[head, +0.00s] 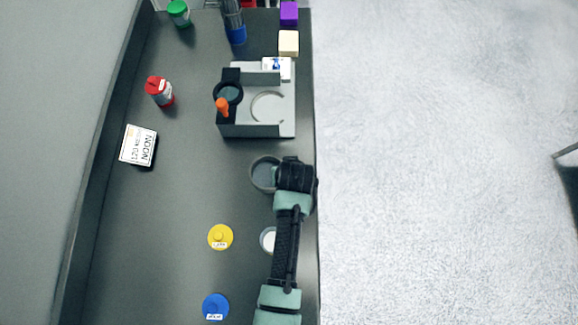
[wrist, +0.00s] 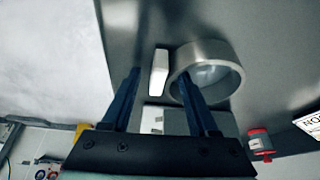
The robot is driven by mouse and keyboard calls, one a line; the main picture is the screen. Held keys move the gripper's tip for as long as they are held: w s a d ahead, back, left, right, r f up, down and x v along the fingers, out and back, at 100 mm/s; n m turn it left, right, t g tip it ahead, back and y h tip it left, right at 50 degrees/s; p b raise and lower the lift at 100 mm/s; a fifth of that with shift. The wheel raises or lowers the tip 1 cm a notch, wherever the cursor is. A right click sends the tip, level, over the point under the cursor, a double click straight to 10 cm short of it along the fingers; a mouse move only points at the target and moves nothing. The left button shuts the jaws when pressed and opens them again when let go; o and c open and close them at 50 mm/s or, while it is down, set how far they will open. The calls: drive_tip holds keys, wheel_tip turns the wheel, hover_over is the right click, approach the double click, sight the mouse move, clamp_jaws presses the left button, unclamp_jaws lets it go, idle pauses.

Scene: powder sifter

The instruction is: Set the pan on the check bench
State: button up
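The pan (head: 264,174), a round grey metal dish, stands on the dark counter just in front of the sifter stand. In the wrist view the pan (wrist: 229,72) shows its rim and hollow inside. A white upright tab (wrist: 158,72) is close against its rim; I cannot tell whether they are joined. My gripper (head: 284,168) is at the pan's right side. In the wrist view my gripper (wrist: 159,73) is open, with the tab between its fingers. The right finger overlaps the pan's rim in the picture. I cannot make out a check bench for certain.
The sifter stand (head: 257,129) has a dark sieve with an orange knob. A red-capped jar (head: 160,92), NOON card (head: 138,144), yellow lid (head: 220,237) and blue lid (head: 215,307) are on the counter. A dark edge (head: 568,152) shows far right across open floor.

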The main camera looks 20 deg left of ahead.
drive_tip(key=v, duration=1.2)
drive_tip(key=w+d+r+m+t, duration=0.1)
drive_tip(key=w+r+t, duration=0.35)
drive_tip(key=r, duration=0.65)
drive_tip(key=w+r+t, duration=0.3)
drive_tip(key=w+r, duration=0.3)
drive_tip(key=r, duration=0.5)
drive_tip(key=w+d+r+m+t, duration=0.1)
drive_tip(key=w+r+t, duration=0.35)
drive_tip(key=r, duration=0.65)
drive_tip(key=s+d+r+t, duration=0.1)
drive_tip(key=s+r+t, duration=0.2)
drive_tip(key=r, duration=0.7)
drive_tip(key=s+d+r+m+t+h, duration=0.1)
drive_tip(key=s+r+t, duration=0.3)
drive_tip(key=r, duration=0.7)
drive_tip(key=s+d+r+m+t, duration=0.1)
drive_tip(key=s+r+t, duration=0.3)
drive_tip(key=r, duration=0.7)
drive_tip(key=shift+s+d+r+h, duration=0.25)
drive_tip(key=shift+s+d+h, duration=0.15)
drive_tip(key=shift+d, duration=0.35)
